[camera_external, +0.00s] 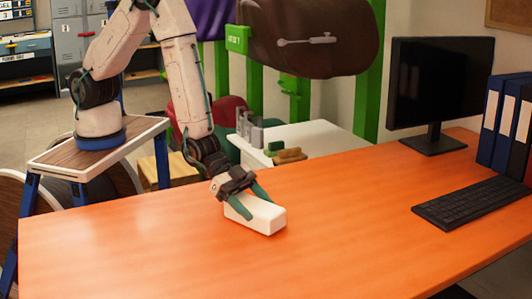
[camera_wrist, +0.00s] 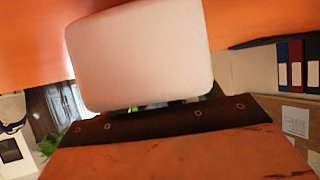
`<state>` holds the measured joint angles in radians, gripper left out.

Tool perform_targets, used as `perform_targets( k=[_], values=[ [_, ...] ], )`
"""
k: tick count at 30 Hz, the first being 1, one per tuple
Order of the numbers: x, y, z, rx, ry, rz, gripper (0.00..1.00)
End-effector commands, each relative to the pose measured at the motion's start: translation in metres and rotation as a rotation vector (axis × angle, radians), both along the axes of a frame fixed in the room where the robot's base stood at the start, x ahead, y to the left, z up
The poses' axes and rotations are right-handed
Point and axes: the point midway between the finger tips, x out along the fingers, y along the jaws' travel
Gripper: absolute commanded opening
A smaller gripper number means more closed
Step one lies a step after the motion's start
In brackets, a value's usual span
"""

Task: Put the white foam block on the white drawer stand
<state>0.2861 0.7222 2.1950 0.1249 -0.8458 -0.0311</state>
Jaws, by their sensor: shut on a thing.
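The white foam block (camera_external: 262,217) is a rounded white box at the orange table, left of the middle in the external view. My gripper (camera_external: 248,205) is shut on it from above, with one green finger along each side. I cannot tell whether the block touches the table or is just above it. In the wrist view the foam block (camera_wrist: 140,55) fills the upper middle, and the fingers cannot be made out. The white drawer stand (camera_external: 320,138) is behind the table, with its top partly covered by small items.
The orange table (camera_external: 150,245) is bare around the block. A keyboard (camera_external: 472,202), a monitor (camera_external: 440,85) and binders (camera_external: 505,120) stand on its right. Grey and green items (camera_external: 250,130) and brown brushes (camera_external: 288,155) lie on the stand's left part; its right part looks clear.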

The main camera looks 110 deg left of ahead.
Motion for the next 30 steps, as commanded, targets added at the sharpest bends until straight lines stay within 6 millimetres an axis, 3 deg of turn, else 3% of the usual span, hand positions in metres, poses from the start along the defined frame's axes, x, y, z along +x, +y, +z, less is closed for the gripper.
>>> perform_targets(
  k=[12,13,15,25,30],
  values=[
    [0.0,0.0,-0.01,0.0,0.0,0.0,0.37],
    [0.0,0.0,-0.009,0.0,-0.001,0.0,0.71],
    [0.0,0.0,-0.009,0.0,-0.001,0.0,0.85],
    [0.0,0.0,-0.005,-0.001,-0.003,0.0,0.85],
    [-0.019,0.008,0.007,0.0,-0.002,0.001,0.85]
  ],
)
